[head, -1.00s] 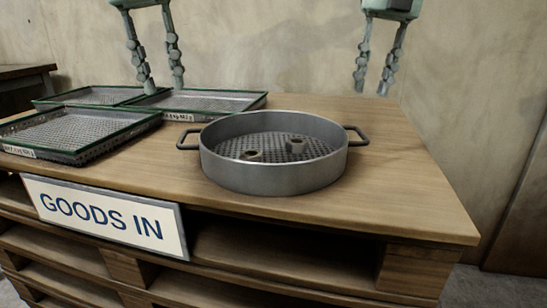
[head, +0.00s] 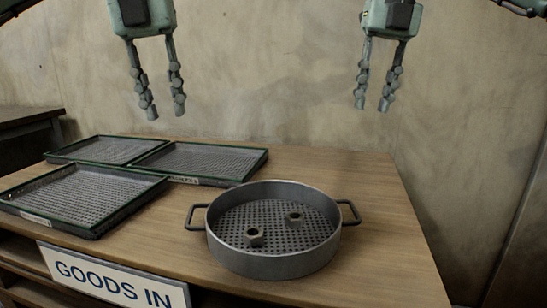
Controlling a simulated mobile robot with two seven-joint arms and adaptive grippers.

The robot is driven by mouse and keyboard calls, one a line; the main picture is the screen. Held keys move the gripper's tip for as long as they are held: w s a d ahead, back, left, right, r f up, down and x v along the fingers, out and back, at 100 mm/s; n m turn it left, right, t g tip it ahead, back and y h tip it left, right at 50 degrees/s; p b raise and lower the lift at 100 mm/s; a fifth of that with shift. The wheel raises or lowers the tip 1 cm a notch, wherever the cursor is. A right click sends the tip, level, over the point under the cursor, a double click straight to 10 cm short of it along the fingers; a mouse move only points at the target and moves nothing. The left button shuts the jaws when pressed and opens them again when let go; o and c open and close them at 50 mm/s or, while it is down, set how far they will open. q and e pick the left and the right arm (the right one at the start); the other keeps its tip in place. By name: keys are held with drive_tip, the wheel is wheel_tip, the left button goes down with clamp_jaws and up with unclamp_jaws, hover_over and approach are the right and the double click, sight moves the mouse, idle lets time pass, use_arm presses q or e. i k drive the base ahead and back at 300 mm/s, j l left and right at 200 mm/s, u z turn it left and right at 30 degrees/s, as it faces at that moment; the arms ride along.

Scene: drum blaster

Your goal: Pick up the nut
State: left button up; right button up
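Two small grey-brown nuts lie apart in a round metal pan with a perforated floor (head: 273,270). One nut (head: 254,238) is towards the front left of the pan floor, the other nut (head: 295,218) further back and right. My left gripper (head: 166,112) hangs fingers down, open and empty, in the air above and behind the trays. My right gripper (head: 372,106) hangs fingers down, open and empty, in the air above and behind the pan, to its right. Neither gripper touches anything.
A GOODS IN sign (head: 112,281) hangs at the front. A plain wall stands behind.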

sight(294, 219)
drive_tip(key=k, duration=1)
